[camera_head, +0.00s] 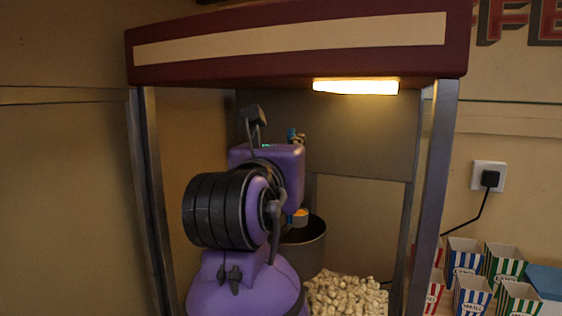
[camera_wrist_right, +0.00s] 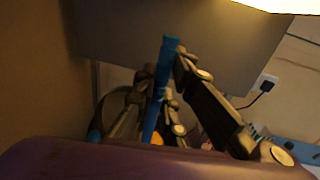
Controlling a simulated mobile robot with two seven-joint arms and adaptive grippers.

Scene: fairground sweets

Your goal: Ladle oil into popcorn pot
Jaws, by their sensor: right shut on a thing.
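My right gripper (camera_wrist_right: 160,90) is shut on the blue handle of the ladle (camera_wrist_right: 168,48), which stands upright between the fingers in the right wrist view. In the head view my purple and black arm hides most of that gripper, and only the top of the blue ladle handle (camera_head: 291,134) shows. The ladle's orange-yellow cup (camera_head: 300,215) is at the mouth of the dark popcorn pot (camera_head: 308,252), near its left part. I cannot tell whether it is inside the rim or above it. My arm covers the pot's left side. My left gripper is not in view.
The popcorn machine's maroon canopy (camera_head: 290,42) and metal posts (camera_head: 433,190) frame the space. A lit lamp (camera_head: 355,87) hangs under the canopy. Popcorn (camera_head: 345,297) lies below the pot. Several striped boxes (camera_head: 470,290) stand outside at the right, below a wall socket (camera_head: 489,176).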

